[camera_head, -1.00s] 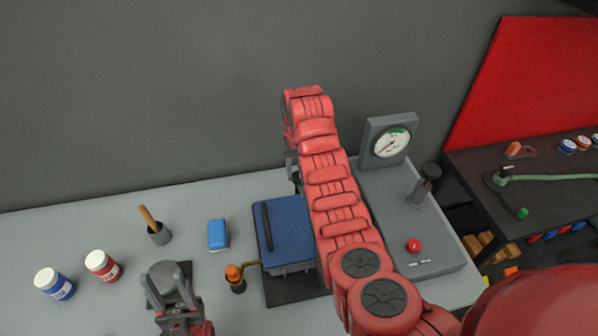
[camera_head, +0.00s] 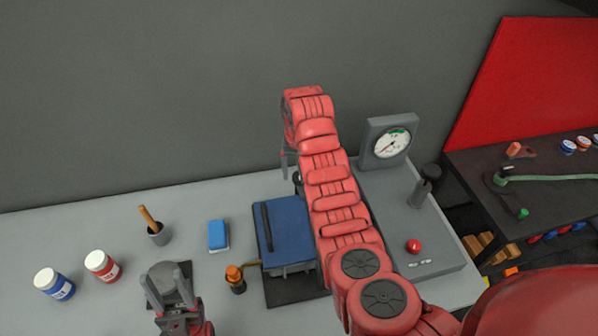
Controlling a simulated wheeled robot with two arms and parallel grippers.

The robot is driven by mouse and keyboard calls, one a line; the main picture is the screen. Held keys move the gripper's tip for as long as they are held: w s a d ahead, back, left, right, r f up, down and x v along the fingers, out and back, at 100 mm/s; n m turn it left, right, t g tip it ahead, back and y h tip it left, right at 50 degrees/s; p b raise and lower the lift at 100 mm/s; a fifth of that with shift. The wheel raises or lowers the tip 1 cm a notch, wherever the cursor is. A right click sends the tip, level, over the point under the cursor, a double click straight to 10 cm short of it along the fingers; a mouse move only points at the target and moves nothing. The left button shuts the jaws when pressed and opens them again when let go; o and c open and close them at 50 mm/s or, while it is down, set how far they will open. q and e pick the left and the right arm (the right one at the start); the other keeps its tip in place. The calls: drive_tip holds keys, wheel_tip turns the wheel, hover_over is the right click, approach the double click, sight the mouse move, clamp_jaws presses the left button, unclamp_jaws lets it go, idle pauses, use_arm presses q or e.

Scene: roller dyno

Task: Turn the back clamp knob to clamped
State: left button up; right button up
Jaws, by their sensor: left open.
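A small dark knob (camera_head: 297,179) shows at the back edge of the blue-lidded box (camera_head: 290,228), partly hidden by my right arm; I take it to be the back clamp knob, and its setting cannot be read. My right gripper (camera_head: 284,165) points down just behind and left of this knob, mostly hidden by its own arm. A narrow grey finger shows, apart from the knob in the picture; its opening cannot be told.
An orange-topped crank (camera_head: 234,277) stands left of the box. A gauge (camera_head: 389,143) and red button (camera_head: 414,246) are on the right.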

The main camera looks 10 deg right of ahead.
sight(298, 175)
drive_tip(key=shift+r, duration=0.5)
wheel_tip(298, 175, up, 5)
drive_tip(key=shift+a+f+p, duration=0.15)
drive_tip(key=shift+p, duration=0.5)
wheel_tip(298, 175, up, 12)
drive_tip(key=b, duration=0.2)
drive_tip(key=shift+f+b, duration=0.15)
drive_tip(key=shift+b, duration=0.2)
